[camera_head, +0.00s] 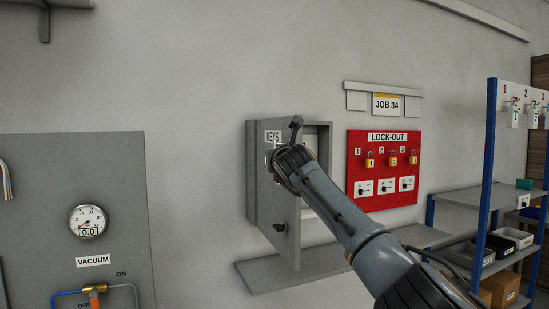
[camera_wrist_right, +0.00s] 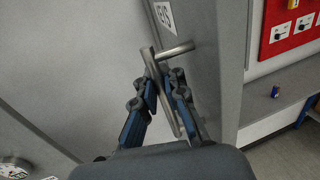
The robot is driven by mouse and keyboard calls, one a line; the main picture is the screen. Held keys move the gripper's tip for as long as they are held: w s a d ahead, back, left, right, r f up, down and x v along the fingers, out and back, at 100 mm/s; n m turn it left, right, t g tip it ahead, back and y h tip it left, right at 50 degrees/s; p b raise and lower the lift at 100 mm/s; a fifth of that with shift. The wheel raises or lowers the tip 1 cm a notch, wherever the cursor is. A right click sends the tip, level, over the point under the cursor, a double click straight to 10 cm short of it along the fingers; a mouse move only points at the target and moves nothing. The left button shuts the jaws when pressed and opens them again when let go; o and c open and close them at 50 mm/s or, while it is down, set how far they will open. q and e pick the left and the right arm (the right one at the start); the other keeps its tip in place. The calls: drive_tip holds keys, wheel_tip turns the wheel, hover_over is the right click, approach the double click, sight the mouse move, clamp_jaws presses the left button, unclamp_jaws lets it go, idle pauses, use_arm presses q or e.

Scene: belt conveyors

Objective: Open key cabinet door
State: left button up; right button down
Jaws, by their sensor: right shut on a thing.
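The grey key cabinet (camera_head: 252,200) hangs on the wall, with a KEYS label on its door (camera_head: 284,205). The door stands ajar, swung out from the wall, and part of the pale interior (camera_head: 322,150) shows at its right. My right gripper (camera_head: 282,165) is at the upper part of the door. In the right wrist view my right gripper (camera_wrist_right: 163,100) is shut on a metal bar handle (camera_wrist_right: 175,51) next to the KEYS label. A dark knob (camera_head: 279,227) sits lower on the door. My left gripper is out of view.
A red LOCK-OUT board (camera_head: 384,185) with padlocks is right of the cabinet. A grey ledge (camera_head: 262,275) runs below it. A vacuum gauge panel (camera_head: 120,190) is at the left, and a blue-framed rack (camera_head: 488,150) with bins at the right.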

drive_tip(key=c, duration=1.7)
unclamp_jaws()
drive_tip(key=shift+f, duration=0.25)
drive_tip(key=shift+c, duration=0.2)
drive_tip(key=shift+s+d+r, duration=0.15)
drive_tip(key=shift+r, duration=0.1)
drive_tip(key=s+d, duration=0.2)
drive_tip(key=s, duration=0.9)
drive_tip(key=shift+s, duration=0.4)
